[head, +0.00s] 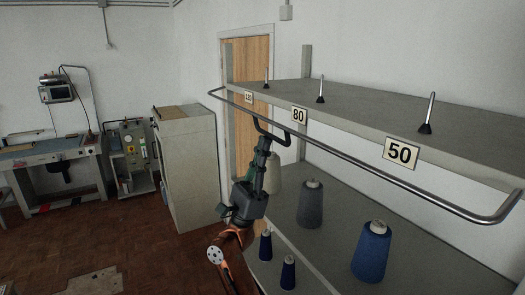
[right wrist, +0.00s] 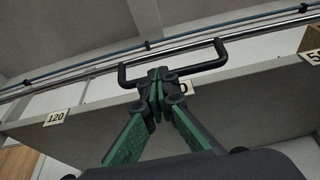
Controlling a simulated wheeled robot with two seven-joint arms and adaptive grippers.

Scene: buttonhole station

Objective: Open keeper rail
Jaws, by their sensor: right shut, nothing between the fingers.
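The keeper rail (head: 350,160) is a long bare-metal bar with bent ends, running along the front of the upper shelf. It also shows in the right wrist view (right wrist: 195,44). A black U-shaped handle (head: 286,142) hangs from it below the "80" label, and it also shows in the right wrist view (right wrist: 205,66). My right gripper (head: 264,143) is shut and empty, with its green fingers pointing up at the handle. In the right wrist view its fingertips (right wrist: 158,77) overlap the handle's crossbar; I cannot tell whether they touch it. My left gripper is not in view.
The upper shelf (head: 370,105) carries several empty pins and number labels. The lower shelf (head: 335,225) holds a cream cone (head: 273,175), a grey cone (head: 310,205), a blue cone (head: 371,252) and two small navy spools (head: 288,273). A grey cabinet (head: 190,165) stands left; the floor there is mostly clear.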

